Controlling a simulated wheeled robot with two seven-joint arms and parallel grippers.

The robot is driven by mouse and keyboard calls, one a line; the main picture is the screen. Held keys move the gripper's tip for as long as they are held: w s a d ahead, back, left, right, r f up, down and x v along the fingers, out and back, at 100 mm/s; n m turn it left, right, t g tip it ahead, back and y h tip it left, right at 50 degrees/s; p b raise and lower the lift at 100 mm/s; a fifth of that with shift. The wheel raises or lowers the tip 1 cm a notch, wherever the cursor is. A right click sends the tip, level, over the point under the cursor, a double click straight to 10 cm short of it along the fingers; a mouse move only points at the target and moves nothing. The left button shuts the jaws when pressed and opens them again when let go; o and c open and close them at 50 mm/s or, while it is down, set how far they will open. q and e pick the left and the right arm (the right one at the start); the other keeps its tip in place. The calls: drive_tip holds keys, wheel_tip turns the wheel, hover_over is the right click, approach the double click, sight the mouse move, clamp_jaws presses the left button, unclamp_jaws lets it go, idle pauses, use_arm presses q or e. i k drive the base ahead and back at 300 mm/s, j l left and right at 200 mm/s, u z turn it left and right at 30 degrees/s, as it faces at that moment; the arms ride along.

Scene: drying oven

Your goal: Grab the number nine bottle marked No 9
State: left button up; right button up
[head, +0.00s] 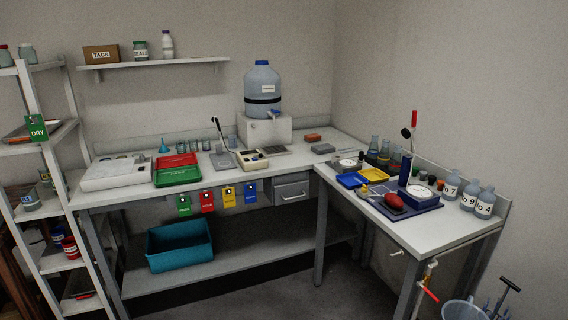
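Three grey-blue bottles with white labels and pale caps stand in a row at the right end of the bench, near the wall. The number nine bottle (470,192) is the middle one; its label reads as a partly hidden "No 9". The bottle marked No 4 (486,198) stands to its right and overlaps it slightly. A third bottle (452,184) stands to its left, with a label too small to read surely. Neither of my grippers is in the head view.
The L-shaped bench (440,230) has clear surface in front of the bottles. A blue tray (405,209) with a red object lies left of them. Several flasks (373,150) stand farther back. A bucket (462,311) stands below at the right. A shelf rack (50,220) stands at far left.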

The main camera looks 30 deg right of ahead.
sight(471, 192)
drive_tip(key=i+j+u, duration=0.1)
drive_tip(key=i+u, duration=0.2)
drive_tip(key=i, duration=2)
drive_tip(key=z, duration=0.45)
drive_tip(key=i+z, duration=0.1)
drive_tip(key=z, duration=0.4)
drive_tip(key=j+z, duration=0.1)
drive_tip(key=z, duration=0.8)
drive_tip(key=j+z, duration=0.1)
drive_tip(key=z, duration=1.75)
